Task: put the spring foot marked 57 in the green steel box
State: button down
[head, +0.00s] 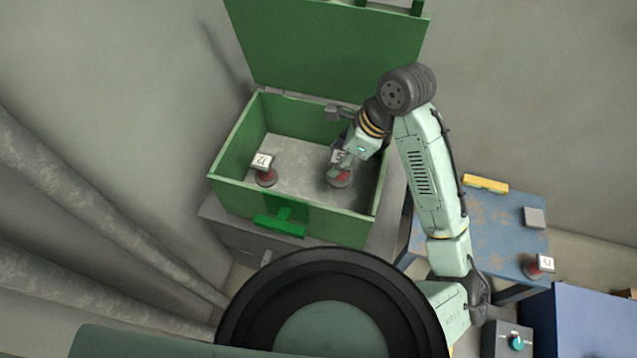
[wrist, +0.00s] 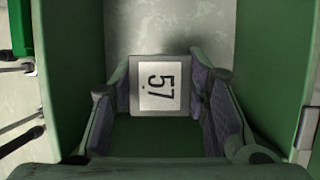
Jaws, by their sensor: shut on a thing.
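The green steel box (head: 230,160) stands open with its lid (head: 325,45) raised at the back. My gripper (head: 341,163) is down inside the box at its right side. It is shut on the spring foot marked 57 (head: 339,179), whose red and grey lower part shows under the fingers. In the wrist view the white tag reading 57 (wrist: 159,88) sits between the two fingers. The foot looks upright and low, near the box floor; I cannot tell whether it touches. Another spring foot (head: 265,170) with a white tag stands upright in the box at the left.
A worn blue table (head: 490,225) to the right holds a yellow level-like bar (head: 485,183), a grey block (head: 535,217) and another tagged spring foot (head: 540,266). A box with a teal knob (head: 517,342) is at lower right. The box's middle floor is clear.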

aim_at(338, 180)
notch_tip(338, 180, down, 9)
jog(key=shift+r+b, duration=0.1)
jog(key=shift+b, duration=0.7)
jog(key=shift+f, duration=0.2)
jog(key=c, duration=0.9)
grip_release()
jog(key=p+v, duration=0.2)
jog(key=v, duration=1)
jog(key=shift+r, duration=0.2)
